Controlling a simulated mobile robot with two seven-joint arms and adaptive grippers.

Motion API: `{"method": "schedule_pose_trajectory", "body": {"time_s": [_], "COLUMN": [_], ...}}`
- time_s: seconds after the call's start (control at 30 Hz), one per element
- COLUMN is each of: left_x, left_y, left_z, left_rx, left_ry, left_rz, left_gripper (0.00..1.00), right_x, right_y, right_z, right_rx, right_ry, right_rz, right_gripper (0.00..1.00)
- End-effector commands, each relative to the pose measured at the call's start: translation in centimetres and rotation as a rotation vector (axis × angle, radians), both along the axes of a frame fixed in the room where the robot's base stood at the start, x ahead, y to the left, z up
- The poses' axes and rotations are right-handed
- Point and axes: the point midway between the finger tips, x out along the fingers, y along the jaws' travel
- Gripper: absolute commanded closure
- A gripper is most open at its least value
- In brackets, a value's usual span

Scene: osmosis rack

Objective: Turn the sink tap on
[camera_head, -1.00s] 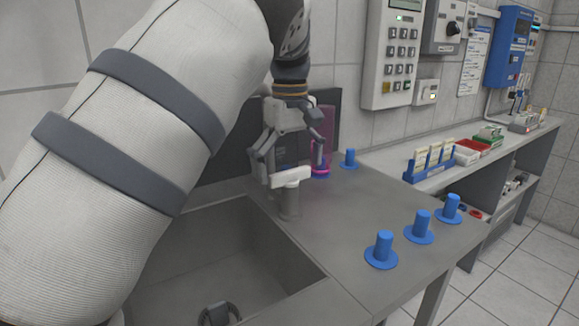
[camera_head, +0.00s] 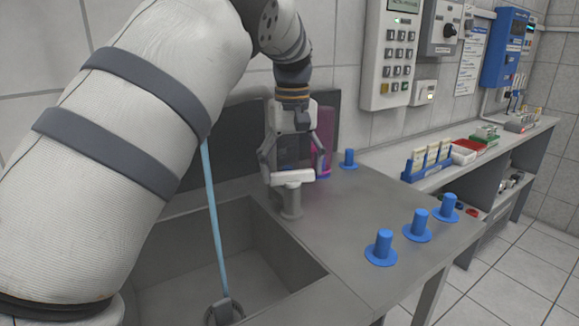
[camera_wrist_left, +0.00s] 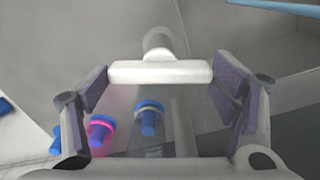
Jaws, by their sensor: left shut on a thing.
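The sink tap's white bar handle (camera_head: 293,177) sits on a grey post (camera_head: 290,202) beside the sink basin (camera_head: 262,232). My left gripper (camera_head: 292,170) comes down from above, with a finger at each end of the handle, shut on it. In the left wrist view the handle (camera_wrist_left: 160,72) spans between the two finger pads. A light blue water stream (camera_head: 213,215) runs down into the basin to a dark round drain (camera_head: 224,312). The spout is hidden behind my left arm. My right gripper is not in view.
Several blue pegs (camera_head: 418,226) stand on the grey counter (camera_head: 350,225) right of the tap. A purple see-through cylinder (camera_head: 325,135) stands behind my gripper. A keypad panel (camera_head: 392,55) hangs on the wall; a shelf with racks runs along the right.

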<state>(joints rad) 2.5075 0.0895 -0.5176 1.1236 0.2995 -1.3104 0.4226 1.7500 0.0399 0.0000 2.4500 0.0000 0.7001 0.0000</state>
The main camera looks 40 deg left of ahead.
Motion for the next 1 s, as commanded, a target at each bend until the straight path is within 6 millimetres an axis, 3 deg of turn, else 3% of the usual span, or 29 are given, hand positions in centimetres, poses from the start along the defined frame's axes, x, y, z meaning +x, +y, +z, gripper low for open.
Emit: {"method": "schedule_pose_trajectory", "body": {"time_s": [0.5, 1.0], "left_x": [-0.03, -0.03], "left_y": [0.03, 0.01], "left_z": [-0.22, -0.27], "left_rx": [-0.001, -0.001], "left_ry": [0.005, 0.006], "left_rz": [-0.32, -0.385], "left_gripper": [0.48, 0.48], "right_x": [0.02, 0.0], "right_y": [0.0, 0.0], "right_z": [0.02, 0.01], "right_rx": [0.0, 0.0], "right_ry": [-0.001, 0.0], "right_rz": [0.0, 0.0], "right_gripper": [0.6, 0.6]}}
